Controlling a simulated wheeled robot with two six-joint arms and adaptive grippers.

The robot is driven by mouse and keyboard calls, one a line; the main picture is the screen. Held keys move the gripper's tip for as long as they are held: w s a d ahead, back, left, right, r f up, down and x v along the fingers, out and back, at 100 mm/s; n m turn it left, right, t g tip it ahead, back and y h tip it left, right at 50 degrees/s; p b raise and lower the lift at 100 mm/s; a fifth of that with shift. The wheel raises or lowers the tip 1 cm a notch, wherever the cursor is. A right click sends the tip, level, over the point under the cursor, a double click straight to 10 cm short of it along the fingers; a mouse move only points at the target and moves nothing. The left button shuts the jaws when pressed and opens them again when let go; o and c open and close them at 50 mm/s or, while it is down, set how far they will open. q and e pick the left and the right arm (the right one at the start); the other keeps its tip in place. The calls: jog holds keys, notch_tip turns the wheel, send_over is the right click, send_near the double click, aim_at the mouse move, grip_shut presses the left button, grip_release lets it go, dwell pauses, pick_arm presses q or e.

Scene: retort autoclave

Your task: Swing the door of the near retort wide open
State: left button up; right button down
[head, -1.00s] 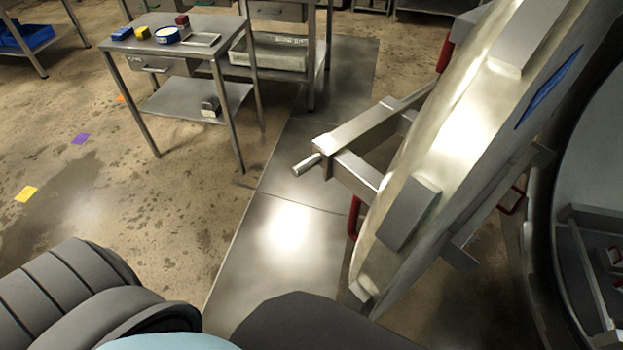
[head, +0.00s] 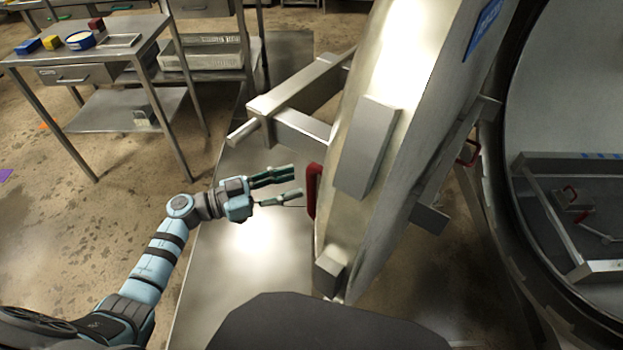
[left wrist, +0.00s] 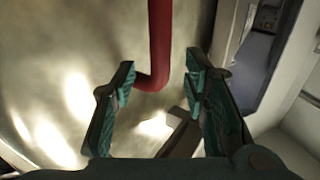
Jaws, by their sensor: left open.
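The near retort's round metal door (head: 385,130) stands ajar, swung out to the left of the dark round opening (head: 515,190). A red handle (head: 313,192) sits on the door's outer face. My left gripper (head: 300,183) is open and empty, just left of this handle, with its fingers pointing toward it. In the left wrist view, the red handle bar (left wrist: 160,45) comes down between the two open green fingers (left wrist: 162,82), and its lower bend is near the left finger. I cannot tell whether they touch. My right gripper is not in view.
A steel table (head: 90,50) with small coloured items and a bowl stands at the upper left. A metal bracket arm (head: 300,85) juts left from the door. The plated floor (head: 215,240) left of the door is clear.

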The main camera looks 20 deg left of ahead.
aim_at(311, 178)
pick_arm(q)
jog(key=x, duration=0.6)
jog(key=shift+b, duration=0.3)
grip_shut()
